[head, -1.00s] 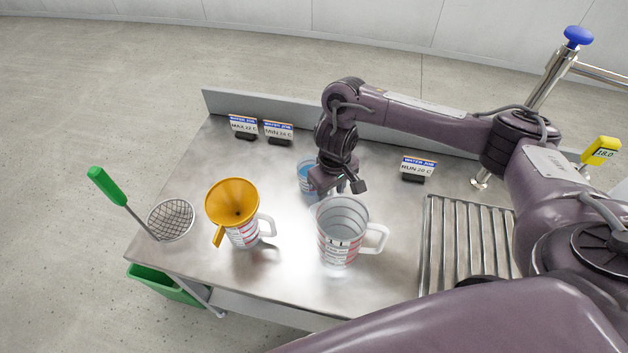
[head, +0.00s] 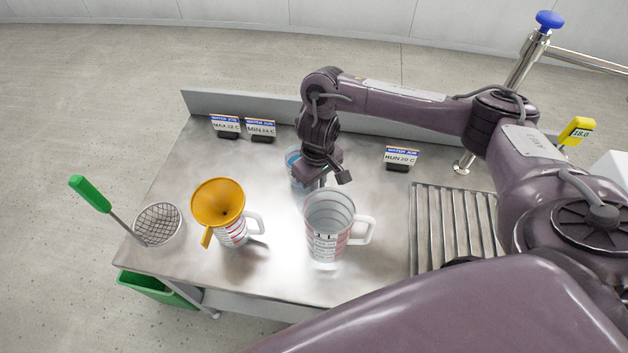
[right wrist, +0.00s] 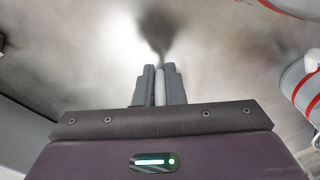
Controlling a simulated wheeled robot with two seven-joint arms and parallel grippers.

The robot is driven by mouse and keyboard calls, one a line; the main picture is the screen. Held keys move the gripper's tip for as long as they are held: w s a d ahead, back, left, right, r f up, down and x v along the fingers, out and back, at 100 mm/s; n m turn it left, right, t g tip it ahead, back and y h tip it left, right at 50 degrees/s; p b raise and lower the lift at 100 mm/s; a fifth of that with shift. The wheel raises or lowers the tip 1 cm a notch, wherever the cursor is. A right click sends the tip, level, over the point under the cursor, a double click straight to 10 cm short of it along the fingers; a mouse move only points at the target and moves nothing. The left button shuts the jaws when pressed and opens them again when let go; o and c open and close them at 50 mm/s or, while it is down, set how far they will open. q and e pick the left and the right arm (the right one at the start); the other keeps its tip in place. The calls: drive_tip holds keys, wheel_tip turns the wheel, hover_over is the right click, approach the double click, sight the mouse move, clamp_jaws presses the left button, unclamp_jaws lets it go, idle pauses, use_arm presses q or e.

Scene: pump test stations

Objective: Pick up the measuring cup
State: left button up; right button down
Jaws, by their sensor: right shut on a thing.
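A large clear measuring cup (head: 326,243) with red print stands empty and upright mid-table, handle to the right. Another cup (head: 232,234), with a yellow funnel (head: 219,203) in it, stands to its left. A bluish cup (head: 292,165) stands behind, partly hidden by my right gripper (head: 325,182), which points down behind the large cup's rim. In the right wrist view the right gripper (right wrist: 160,88) is shut on a narrow pale thing (right wrist: 160,88); I cannot tell what it belongs to. A red-striped cup (right wrist: 302,85) shows at that view's right edge. My left gripper is not in view.
A wire strainer (head: 158,225) with a green handle is at the table's left end. Label signs (head: 402,157) stand along the back. A slatted drain rack (head: 450,225) is at right, a yellow display (head: 577,131) beyond it. A green bin (head: 155,288) is below.

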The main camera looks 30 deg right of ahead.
drive_tip(key=a+r+m+p, duration=0.1)
drive_tip(key=a+r+p, duration=0.1)
drive_tip(key=r, duration=1.1)
drive_tip(key=a+r+m+p, duration=0.1)
drive_tip(key=r+p, duration=0.4)
drive_tip(key=r, duration=0.8)
drive_tip(key=shift+a, duration=0.55)
